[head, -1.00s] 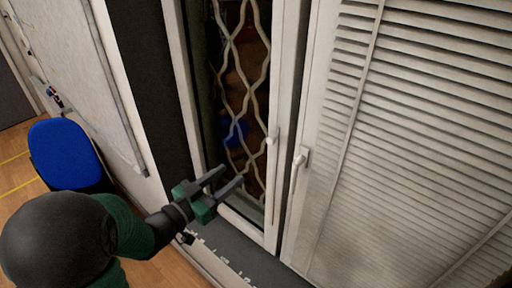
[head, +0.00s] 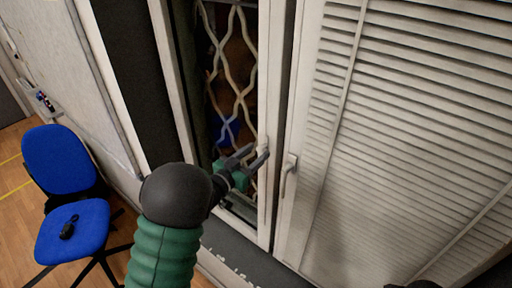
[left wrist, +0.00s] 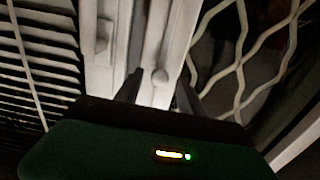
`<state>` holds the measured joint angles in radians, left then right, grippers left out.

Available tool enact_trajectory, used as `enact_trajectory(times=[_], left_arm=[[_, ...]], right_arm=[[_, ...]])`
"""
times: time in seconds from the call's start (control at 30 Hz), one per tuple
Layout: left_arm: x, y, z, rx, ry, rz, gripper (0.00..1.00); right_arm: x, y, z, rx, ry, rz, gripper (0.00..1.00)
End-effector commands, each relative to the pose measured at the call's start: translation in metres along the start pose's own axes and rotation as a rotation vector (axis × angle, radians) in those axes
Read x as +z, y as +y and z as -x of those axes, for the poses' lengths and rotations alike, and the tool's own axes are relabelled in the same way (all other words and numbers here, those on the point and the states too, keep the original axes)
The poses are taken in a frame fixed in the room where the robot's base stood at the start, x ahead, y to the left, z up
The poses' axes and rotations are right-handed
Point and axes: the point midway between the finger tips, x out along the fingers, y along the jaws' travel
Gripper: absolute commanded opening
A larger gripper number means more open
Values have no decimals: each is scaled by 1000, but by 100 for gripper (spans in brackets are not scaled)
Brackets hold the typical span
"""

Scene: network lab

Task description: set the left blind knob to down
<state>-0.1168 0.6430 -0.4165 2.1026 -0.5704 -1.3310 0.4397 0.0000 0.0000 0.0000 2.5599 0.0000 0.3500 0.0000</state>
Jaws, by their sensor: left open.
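The left knob (head: 264,143) is a small white handle on the frame of the left window; it also shows in the left wrist view (left wrist: 160,76). The matching right handle (head: 288,174) hangs down on the frame of the slatted window; in the left wrist view (left wrist: 103,42) it sits to the left. My left gripper (head: 258,156) is open, with its fingertips at the lower end of the left knob. In the left wrist view the dark fingers (left wrist: 158,92) are on either side of the knob's end. Contact cannot be told.
A wavy lattice (head: 233,85) lies behind the left window's glass. Closed white slats (head: 410,130) fill the right window. A dark sill (head: 245,255) runs below. A blue chair (head: 60,160) with a small dark object on its seat stands at the left.

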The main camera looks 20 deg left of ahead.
Motion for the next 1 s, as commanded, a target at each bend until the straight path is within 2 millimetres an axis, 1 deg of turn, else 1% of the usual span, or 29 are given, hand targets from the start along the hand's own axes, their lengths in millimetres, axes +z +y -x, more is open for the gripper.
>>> enact_trajectory(times=[0.1,0.3,0.6,0.67,1.0], left_arm=[[0,1,-5,1,0,1,46],[1,0,-6,1,0,1,46],[1,0,-5,0,0,0,7],[1,0,-5,0,0,0,0],[0,0,-5,-1,0,0,0]], right_arm=[[0,0,2,0,0,0,37],[0,0,2,0,0,0,37],[0,0,2,0,0,0,37],[0,0,2,0,0,0,37],[0,0,2,0,0,0,37]])
